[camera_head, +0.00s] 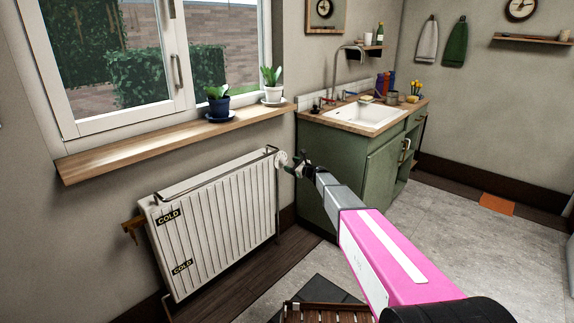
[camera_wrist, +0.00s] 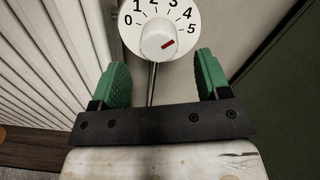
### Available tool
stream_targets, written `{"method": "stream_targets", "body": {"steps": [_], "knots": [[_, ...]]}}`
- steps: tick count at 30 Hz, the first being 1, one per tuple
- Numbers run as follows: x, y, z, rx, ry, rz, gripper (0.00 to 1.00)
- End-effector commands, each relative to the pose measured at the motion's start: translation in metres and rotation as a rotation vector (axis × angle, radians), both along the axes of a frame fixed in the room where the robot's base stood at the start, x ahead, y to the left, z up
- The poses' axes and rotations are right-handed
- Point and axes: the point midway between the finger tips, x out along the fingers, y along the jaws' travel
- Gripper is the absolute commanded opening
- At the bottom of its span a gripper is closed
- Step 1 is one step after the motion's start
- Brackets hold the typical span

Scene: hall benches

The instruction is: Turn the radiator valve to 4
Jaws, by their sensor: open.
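The radiator valve (camera_head: 282,159) is a white round dial at the right end of the white radiator (camera_head: 215,215). In the wrist view the valve dial (camera_wrist: 132,35) shows numbers 0 to 5 around a raised white knob (camera_wrist: 152,42). A red mark on the knob slants up to the right, towards the 4 and 5 side; I cannot tell exactly which number it meets. My gripper (camera_head: 294,166) is close in front of the valve. Its two green pads (camera_wrist: 160,78) are apart and empty, with the knob beyond the gap between them, not gripped.
A wooden windowsill (camera_head: 150,142) with two potted plants is above the radiator. The green sink cabinet (camera_head: 345,170) stands to the right of the valve. A dark mat (camera_head: 325,290) and a slatted wooden piece (camera_head: 325,312) are on the floor below my arm.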

Motion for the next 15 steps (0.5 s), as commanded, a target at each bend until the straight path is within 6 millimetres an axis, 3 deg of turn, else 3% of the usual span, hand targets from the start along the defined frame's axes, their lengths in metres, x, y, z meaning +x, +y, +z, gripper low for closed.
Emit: {"method": "stream_targets", "body": {"steps": [7, 15], "knots": [[-0.030, -0.039, 0.002, 0.000, 0.001, -0.002, 0.70], [-0.038, -0.050, 0.001, -0.001, 0.001, 0.000, 0.70]]}}
